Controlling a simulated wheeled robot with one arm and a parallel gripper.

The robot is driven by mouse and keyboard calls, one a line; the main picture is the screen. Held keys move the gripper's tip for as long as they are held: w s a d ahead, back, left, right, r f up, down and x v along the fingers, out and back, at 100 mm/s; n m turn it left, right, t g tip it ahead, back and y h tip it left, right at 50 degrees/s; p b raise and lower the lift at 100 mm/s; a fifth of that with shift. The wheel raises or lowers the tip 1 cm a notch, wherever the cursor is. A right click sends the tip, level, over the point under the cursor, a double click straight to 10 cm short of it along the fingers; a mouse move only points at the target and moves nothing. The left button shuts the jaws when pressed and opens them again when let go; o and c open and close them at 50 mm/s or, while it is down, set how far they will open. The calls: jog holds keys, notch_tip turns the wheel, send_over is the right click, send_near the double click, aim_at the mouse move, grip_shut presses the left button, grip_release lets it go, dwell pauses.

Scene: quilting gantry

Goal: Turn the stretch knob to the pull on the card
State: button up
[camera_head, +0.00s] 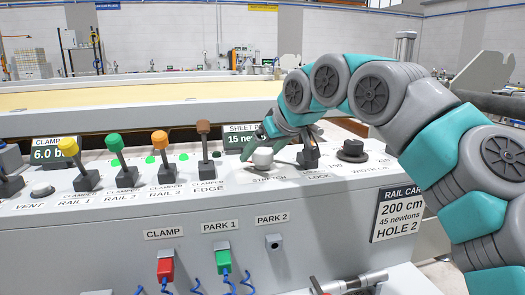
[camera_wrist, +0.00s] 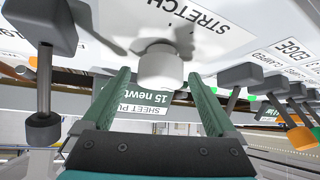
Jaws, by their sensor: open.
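The stretch knob (camera_head: 263,158) is a pale, round knob on the sloping panel above the STRETCH label. In the wrist view, the knob (camera_wrist: 160,70) lies between the tips of my open green fingers (camera_wrist: 159,77), with a gap on each side. The card (camera_head: 403,212) on the console front reads 200 cm, 45 newtons, HOLE 2. The sheet pull display (camera_head: 243,140) reads 15 newtons, its edge hidden by my gripper; it also shows upside down in the wrist view (camera_wrist: 145,100).
A dark lock lever (camera_head: 308,156) stands close to the knob's right, with a black knob (camera_head: 350,150) beyond. The brown-topped edge clamp lever (camera_head: 205,150) stands to its left, then several coloured levers. Red (camera_head: 166,268) and green (camera_head: 223,261) plugs are on the front.

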jog(key=c, duration=1.4)
jog(key=shift+o, duration=0.2)
jog(key=shift+f, duration=0.1)
